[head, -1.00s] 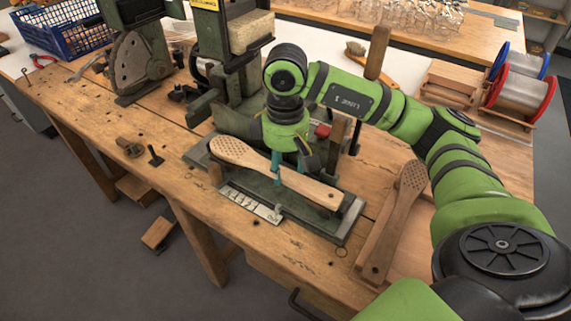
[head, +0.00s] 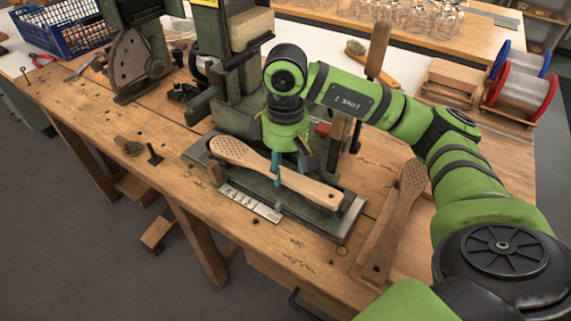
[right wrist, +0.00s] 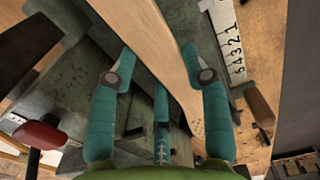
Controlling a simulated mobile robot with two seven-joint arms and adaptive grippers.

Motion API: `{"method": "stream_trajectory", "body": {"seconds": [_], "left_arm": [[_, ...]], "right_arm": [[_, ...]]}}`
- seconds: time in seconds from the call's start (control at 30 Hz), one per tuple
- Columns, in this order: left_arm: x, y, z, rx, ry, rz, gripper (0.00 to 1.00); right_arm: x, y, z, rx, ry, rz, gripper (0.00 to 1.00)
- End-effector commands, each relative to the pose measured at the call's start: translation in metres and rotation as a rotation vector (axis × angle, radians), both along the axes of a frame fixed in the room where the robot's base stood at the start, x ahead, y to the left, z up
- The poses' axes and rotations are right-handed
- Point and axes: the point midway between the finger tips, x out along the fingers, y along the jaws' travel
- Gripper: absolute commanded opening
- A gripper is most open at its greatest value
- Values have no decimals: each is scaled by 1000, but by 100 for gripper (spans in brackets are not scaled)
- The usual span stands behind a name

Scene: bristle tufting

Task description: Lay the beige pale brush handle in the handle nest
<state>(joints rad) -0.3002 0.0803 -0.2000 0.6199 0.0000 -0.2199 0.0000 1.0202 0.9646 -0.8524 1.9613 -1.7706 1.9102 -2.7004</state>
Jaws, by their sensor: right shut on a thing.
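The beige pale brush handle (head: 308,187) has a wide perforated head at its left and a narrow end with a hole at its right. My right gripper (head: 276,168) is shut on its middle; the right wrist view shows the handle (right wrist: 150,40) between the teal fingers (right wrist: 160,60). The handle lies over the green-grey metal base (head: 345,225) of the machine, where the handle nest seems to be. The nest is mostly hidden under the handle and gripper, and I cannot tell whether the handle touches it. My left gripper is not in view.
A browner perforated handle (head: 403,205) lies in a wooden tray (head: 376,245) on the right. A numbered scale plate (head: 250,204) lies along the base's front. The machine (head: 234,85) stands behind. The bench front-left (head: 100,125) is mostly free.

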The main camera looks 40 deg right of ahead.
Motion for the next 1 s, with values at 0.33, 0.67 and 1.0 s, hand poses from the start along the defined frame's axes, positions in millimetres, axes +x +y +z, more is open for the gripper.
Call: {"method": "stream_trajectory", "body": {"seconds": [0.33, 0.67, 1.0], "left_arm": [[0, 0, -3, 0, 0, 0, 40], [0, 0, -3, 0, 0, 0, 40], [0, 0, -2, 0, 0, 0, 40]], "right_arm": [[0, 0, -2, 0, 0, 0, 75], [0, 0, -2, 0, 0, 0, 95], [0, 0, -1, 0, 0, 0, 95]]}}
